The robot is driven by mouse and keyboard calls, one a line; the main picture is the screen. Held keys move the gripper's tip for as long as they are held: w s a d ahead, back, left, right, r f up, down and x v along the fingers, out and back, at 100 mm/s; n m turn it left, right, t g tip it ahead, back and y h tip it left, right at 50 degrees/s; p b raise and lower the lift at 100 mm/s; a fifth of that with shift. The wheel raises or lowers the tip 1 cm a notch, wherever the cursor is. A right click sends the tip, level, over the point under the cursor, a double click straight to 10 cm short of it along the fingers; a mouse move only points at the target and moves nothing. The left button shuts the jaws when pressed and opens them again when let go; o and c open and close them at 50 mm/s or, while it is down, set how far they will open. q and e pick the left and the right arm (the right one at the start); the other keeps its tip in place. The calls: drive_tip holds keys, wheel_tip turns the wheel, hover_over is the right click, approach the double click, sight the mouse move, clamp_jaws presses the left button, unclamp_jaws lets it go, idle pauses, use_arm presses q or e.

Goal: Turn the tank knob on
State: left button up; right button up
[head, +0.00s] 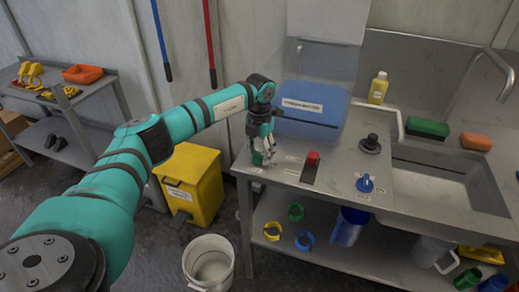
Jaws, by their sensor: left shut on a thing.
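My left gripper (263,154) reaches down from above to the left front of the steel counter. It is shut on a small green knob (257,159), which its fingers largely hide, so its turn angle cannot be read. A blue knob (365,183) sits apart on the counter's front right, with a small label below it. The labels are too small to read, so I cannot tell by them which knob is the tank knob. My right gripper is not in view.
A red switch (312,159) stands right of my left gripper. A black round fitting (370,143) and the sink (446,180) lie farther right. A yellow bin (201,184) and white bucket (208,262) stand on the floor. Coloured rings and a blue container (349,226) are on the lower shelf.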

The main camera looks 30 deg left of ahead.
sight(260, 153)
use_arm(q)
drive_tip(key=shift+r+n+p, duration=0.1)
drive_tip(key=shift+n+p, duration=0.25)
drive_tip(key=shift+n, duration=1.15)
drive_tip(key=o, duration=1.2)
drive_tip(key=shift+c, duration=0.2)
wheel_tip(260, 153, up, 12)
